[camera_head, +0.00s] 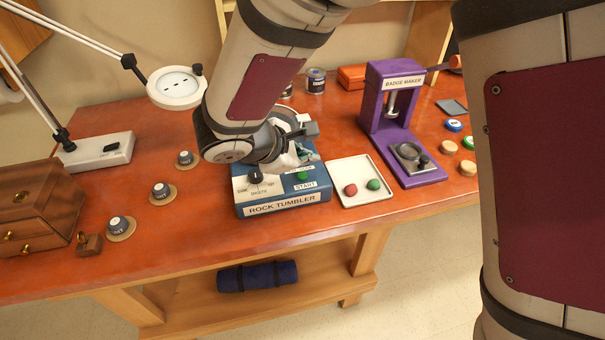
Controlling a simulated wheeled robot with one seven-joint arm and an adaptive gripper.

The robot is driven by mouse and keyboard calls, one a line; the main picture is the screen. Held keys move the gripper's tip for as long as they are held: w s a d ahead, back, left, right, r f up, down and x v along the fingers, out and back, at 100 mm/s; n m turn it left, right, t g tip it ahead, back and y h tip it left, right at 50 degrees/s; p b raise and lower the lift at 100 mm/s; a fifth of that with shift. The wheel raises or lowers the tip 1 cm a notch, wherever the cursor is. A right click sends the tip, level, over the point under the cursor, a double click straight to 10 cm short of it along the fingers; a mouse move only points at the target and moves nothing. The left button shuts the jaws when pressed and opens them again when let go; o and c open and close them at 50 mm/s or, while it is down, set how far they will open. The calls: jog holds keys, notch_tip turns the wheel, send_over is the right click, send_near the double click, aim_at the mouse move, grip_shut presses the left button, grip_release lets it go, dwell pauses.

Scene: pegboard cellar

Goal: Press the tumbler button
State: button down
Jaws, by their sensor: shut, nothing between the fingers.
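The rock tumbler (283,203) is a blue-grey box with a pale top panel, standing near the front edge of the orange-red bench. A green button (303,176) sits on its right side by a START label. A black knob (255,175) with a dial stands at its left. My gripper (298,150) is shut and empty, over the back of the tumbler, behind and a little above the button in the picture. My wrist hides much of the tumbler's rear. I cannot tell whether any finger touches the tumbler.
A white tray (345,200) with a red and a green piece stands close right of the tumbler. The purple badge maker (388,120) is beyond it. Several grey knobs on round bases and a wooden chest (38,212) are left. A magnifier lamp (176,87) leans at back left.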

aim_at(302, 176)
jog(key=shift+f+b, duration=0.35)
jog(key=shift+f, duration=0.4)
jog(key=shift+f, duration=0.1)
dwell(0.9)
jog(key=shift+f+b, duration=0.3)
jog(key=shift+b, duration=0.15)
